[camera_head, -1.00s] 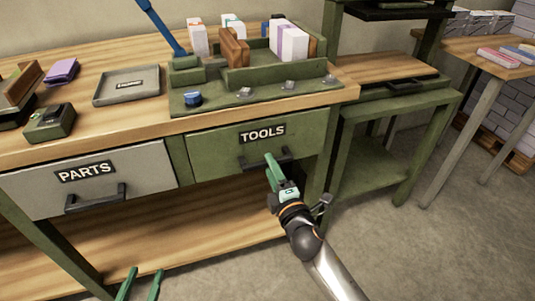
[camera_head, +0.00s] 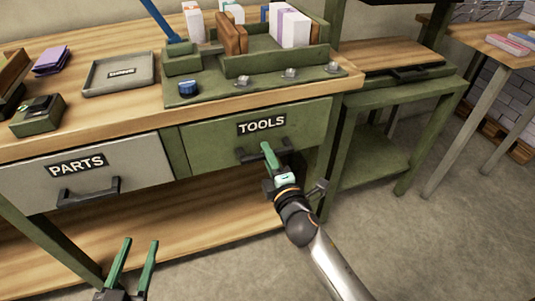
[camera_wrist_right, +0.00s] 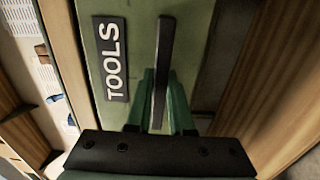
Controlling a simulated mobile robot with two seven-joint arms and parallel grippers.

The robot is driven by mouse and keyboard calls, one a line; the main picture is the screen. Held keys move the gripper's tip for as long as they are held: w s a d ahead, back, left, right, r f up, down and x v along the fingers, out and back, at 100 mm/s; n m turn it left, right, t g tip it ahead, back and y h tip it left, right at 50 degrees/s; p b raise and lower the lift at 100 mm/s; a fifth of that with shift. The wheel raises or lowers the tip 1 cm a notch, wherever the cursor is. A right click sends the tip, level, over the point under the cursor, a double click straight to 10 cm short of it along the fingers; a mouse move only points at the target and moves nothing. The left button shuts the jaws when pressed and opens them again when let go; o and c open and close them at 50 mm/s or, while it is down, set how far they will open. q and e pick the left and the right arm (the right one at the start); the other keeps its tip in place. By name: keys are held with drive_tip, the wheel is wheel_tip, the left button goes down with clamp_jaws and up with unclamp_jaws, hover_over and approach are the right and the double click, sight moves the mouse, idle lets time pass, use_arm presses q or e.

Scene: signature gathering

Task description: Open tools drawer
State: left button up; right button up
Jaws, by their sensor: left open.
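The tools drawer (camera_head: 215,143) has a green front with a black TOOLS label and a dark bar handle (camera_head: 285,152). It looks closed, with its front in line under the bench top. My right gripper (camera_head: 267,153) is at the handle. In the right wrist view the handle (camera_wrist_right: 162,55) runs between the two green fingers (camera_wrist_right: 160,100), which sit close on both sides of it. The fingers hide part of the handle. My left gripper (camera_head: 135,262) is open and empty at the lower left, in front of the bench and away from the drawers.
The grey PARTS drawer (camera_head: 130,162) is to the left, closed. The bench top (camera_head: 130,115) carries a grey tray (camera_head: 118,88) and a green organizer (camera_head: 270,66). A lower wooden shelf (camera_head: 200,222) runs below. A green side stand (camera_head: 385,160) is to the right. The floor in front is clear.

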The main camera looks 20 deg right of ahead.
clamp_jaws()
idle(0.9)
